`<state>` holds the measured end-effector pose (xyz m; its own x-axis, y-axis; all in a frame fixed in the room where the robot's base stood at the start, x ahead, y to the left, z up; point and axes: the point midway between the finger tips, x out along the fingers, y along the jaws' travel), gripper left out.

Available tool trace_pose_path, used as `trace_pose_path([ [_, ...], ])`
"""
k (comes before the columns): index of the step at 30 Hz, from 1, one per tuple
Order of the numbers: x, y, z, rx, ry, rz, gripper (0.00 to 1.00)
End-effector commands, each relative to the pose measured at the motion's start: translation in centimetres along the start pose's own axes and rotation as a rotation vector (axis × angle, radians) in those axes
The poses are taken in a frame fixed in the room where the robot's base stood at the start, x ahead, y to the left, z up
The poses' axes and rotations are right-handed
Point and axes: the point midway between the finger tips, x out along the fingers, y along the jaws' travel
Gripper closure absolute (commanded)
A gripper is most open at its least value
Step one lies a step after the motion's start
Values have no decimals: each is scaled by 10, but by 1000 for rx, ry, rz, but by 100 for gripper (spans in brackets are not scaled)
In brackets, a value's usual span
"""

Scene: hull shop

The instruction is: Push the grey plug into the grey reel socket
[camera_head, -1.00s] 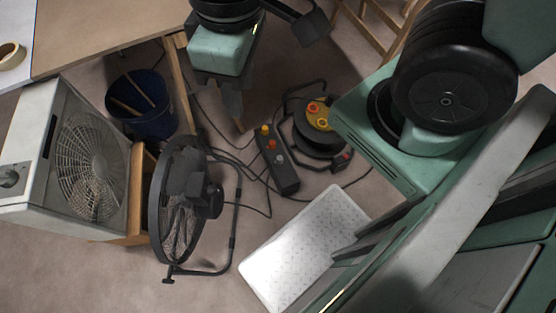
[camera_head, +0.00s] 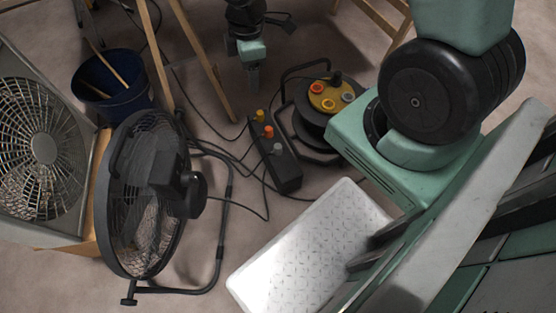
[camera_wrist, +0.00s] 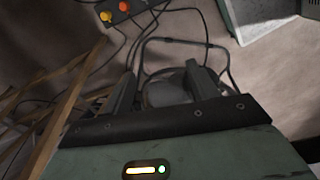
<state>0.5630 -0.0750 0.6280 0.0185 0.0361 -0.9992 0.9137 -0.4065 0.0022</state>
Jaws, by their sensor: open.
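The grey plug (camera_head: 278,149) stands in the dark power strip (camera_head: 276,165) on the floor, at the end away from the yellow and orange plugs. The grey reel socket (camera_head: 348,97) is on the yellow top of the black cable reel (camera_head: 320,120), right of the strip. My gripper (camera_head: 252,88) hangs above and beyond the strip in the head view, apart from it, open and empty. In the wrist view its fingers (camera_wrist: 163,82) are spread; part of the strip (camera_wrist: 120,14) shows at the top with yellow and orange plugs, while the grey plug is out of frame.
A black floor fan (camera_head: 150,190) stands left of the strip, with a box fan (camera_head: 40,150) and blue bucket (camera_head: 115,90) beyond. Loose cables cross the floor. A white patterned step (camera_head: 310,245) lies in front. Wooden legs (camera_head: 200,60) stand near my gripper.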

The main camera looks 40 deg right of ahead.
Motion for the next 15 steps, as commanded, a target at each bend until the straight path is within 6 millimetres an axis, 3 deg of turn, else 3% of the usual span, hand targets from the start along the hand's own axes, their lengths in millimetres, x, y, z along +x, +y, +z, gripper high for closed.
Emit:
trace_pose_path([
  [1,51,9,14,-23,1,-11,42],
  [6,153,32,56,-148,24,-22,42],
  [9,203,39,79,-213,41,-27,42],
  [12,241,42,96,-268,58,-30,42],
  [15,265,43,107,-305,70,-30,42],
])
